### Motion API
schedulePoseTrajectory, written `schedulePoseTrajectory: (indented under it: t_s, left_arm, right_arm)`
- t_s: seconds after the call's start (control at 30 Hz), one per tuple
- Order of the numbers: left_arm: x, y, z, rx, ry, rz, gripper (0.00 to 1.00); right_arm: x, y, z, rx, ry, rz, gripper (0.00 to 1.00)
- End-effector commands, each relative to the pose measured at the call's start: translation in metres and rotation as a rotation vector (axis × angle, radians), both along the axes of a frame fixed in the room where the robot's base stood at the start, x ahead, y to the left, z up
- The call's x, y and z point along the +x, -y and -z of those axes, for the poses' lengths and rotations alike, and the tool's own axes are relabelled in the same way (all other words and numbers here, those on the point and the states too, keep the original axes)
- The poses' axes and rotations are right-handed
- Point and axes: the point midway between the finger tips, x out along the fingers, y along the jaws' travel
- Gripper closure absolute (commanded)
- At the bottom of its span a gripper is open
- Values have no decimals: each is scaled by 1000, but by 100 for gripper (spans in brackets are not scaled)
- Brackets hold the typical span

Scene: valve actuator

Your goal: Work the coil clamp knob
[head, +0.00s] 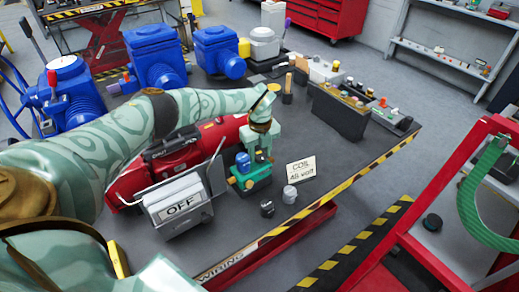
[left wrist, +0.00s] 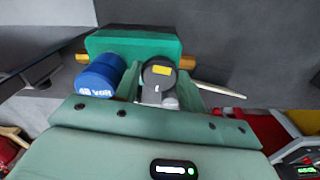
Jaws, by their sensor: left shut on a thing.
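The coil unit has a green body (head: 250,182) and a blue cylinder (head: 243,161), and stands on the dark bench beside a small "COIL" card (head: 301,171). In the left wrist view its green block (left wrist: 133,44) and blue cylinder (left wrist: 100,76) show close up. The dark round clamp knob (left wrist: 157,76) with a yellow label sits right of the blue cylinder. My left gripper (left wrist: 158,92) has its fingers on both sides of the knob and is shut on it. In the head view my left gripper (head: 262,156) comes down on the unit from above and hides the knob. My right gripper is not in view.
A box with an "OFF" plate (head: 180,205) and a red cylinder body (head: 190,150) lie left of the unit. A small black part (head: 267,208) and a grey one (head: 290,194) stand in front. A dark parts bin (head: 340,112) stands behind right. The bench's front right is mostly clear.

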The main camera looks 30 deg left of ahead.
Motion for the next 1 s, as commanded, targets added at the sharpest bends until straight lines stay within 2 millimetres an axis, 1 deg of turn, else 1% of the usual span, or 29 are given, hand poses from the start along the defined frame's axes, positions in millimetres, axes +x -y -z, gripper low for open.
schedulePoseTrajectory:
  t_s: [0.03, 0.4, 1.0]
  left_arm:
    - [1, 0, -2, 1, 3, 43, 83]
    - [1, 0, -2, 1, 3, 394, 83]
    - [2, 1, -1, 2, 3, 950, 83]
  right_arm:
    - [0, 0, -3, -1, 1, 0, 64]
    - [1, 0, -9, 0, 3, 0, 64]
    - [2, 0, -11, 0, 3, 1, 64]
